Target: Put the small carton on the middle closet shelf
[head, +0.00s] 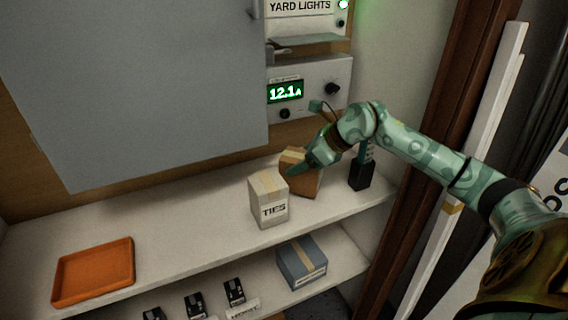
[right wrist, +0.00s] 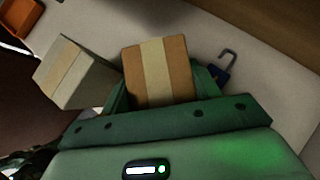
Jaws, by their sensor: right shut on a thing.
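A small brown carton with a tan tape strip (head: 306,186) is at the right part of the upper visible shelf (head: 190,215), just behind a pale carton marked TIES (head: 268,200). My right gripper (head: 318,158) is shut on the brown carton. In the right wrist view the brown carton (right wrist: 158,72) sits between the green fingers, and the pale carton (right wrist: 75,75) stands to its left. I cannot tell whether the held carton touches the shelf. My left gripper is not in view.
An orange tray (head: 95,272) lies at the left of the upper shelf. A black object (head: 361,174) stands right of the carton. The lower shelf holds a blue-grey box (head: 302,262) and several small black items (head: 195,305). A grey door panel (head: 140,90) hangs above.

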